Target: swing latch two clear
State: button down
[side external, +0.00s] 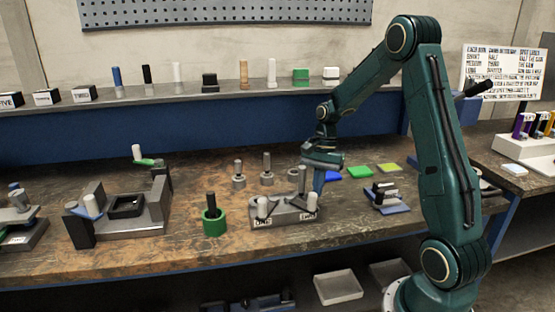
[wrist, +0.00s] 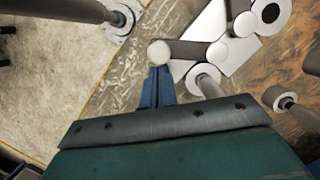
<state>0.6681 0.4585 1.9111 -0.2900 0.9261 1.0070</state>
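A grey fixture (side external: 283,215) with two small white labels stands at the middle of the bench; the label text is too small to read surely. It carries several upright pale pegs. In the wrist view, a dark latch bar (wrist: 190,50) runs between a white-topped peg (wrist: 160,52) and a white knob (wrist: 217,52) over the fixture's pale plate. My gripper (side external: 318,190) points down at the fixture's right end. Its blue fingers, also in the wrist view (wrist: 158,85), lie close together and look shut, tips right at the white-topped peg. No grip around the peg is visible.
A green ring holder (side external: 214,220) with a dark peg stands just left of the fixture. Grey posts (side external: 267,170) stand behind it. A blue-based holder (side external: 387,197) is to the right. A larger clamp fixture (side external: 120,215) stands farther left. The bench front is mostly clear.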

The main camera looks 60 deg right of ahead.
jog(key=shift+d, duration=0.4)
jog(key=d+r, duration=0.5)
jog(key=r, duration=0.4)
jog(key=shift+d+r, duration=0.3)
jog(key=shift+r, duration=0.1)
jog(key=shift+w, duration=0.1)
